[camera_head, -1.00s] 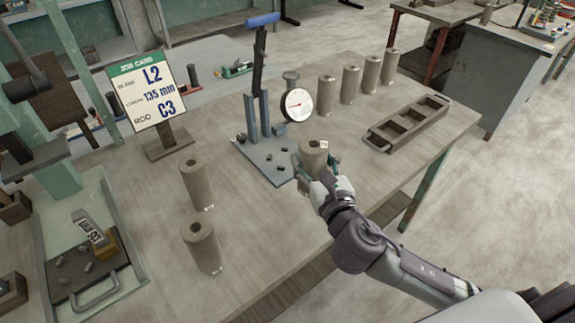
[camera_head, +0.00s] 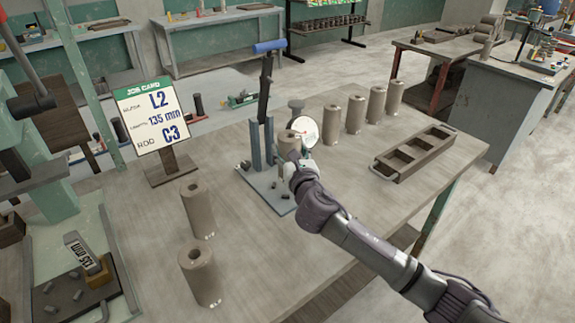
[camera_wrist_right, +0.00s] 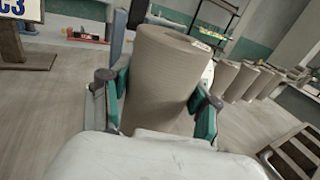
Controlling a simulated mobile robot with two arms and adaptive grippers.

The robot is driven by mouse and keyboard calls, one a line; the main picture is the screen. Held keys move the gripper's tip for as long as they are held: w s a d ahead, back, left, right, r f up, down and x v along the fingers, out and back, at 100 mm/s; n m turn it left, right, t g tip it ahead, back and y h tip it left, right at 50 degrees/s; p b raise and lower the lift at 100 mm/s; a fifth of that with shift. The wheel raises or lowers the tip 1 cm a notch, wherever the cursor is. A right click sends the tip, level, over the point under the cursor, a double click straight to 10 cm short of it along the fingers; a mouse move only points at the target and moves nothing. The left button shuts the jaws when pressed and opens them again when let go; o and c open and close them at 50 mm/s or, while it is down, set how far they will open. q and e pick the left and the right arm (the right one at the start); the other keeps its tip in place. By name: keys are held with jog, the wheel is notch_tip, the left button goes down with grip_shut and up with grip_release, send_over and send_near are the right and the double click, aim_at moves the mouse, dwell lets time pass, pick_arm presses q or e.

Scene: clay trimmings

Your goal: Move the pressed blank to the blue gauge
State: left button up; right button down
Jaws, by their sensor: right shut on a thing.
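A brown clay cylinder with a hole in its top, the blank (camera_head: 287,142), is held by my right gripper (camera_head: 297,165). In the right wrist view the gripper's green-padded fingers (camera_wrist_right: 160,95) are shut on both sides of the upright blank (camera_wrist_right: 165,70). The blue gauge (camera_head: 262,165) has a flat base, blue posts, a blue-handled lever and a white dial (camera_head: 306,130). I cannot tell whether the blank touches the base. My left gripper is not in view.
Two clay cylinders (camera_head: 199,210) (camera_head: 201,277) stand at the front left of the table. Several more (camera_head: 355,114) stand in a row behind. A compartment tray (camera_head: 415,153) lies to the right. A job card (camera_head: 151,115) reads L2, 135 mm, C3. A press (camera_head: 50,205) is at the left.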

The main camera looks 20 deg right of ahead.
jog(key=shift+w+a+f, duration=0.15)
jog(key=shift+w+f, duration=0.15)
jog(key=shift+w, duration=0.25)
jog(key=shift+f+b, duration=0.45)
jog(key=shift+f, duration=1.45)
jog(key=shift+f, duration=0.1)
jog(key=shift+c, duration=1.4)
grip_release()
jog(key=shift+s+f, duration=0.1)
jog(key=shift+s, duration=0.15)
jog(key=s, duration=1.1)
jog(key=shift+s+a, duration=0.25)
jog(key=shift+s, duration=0.1)
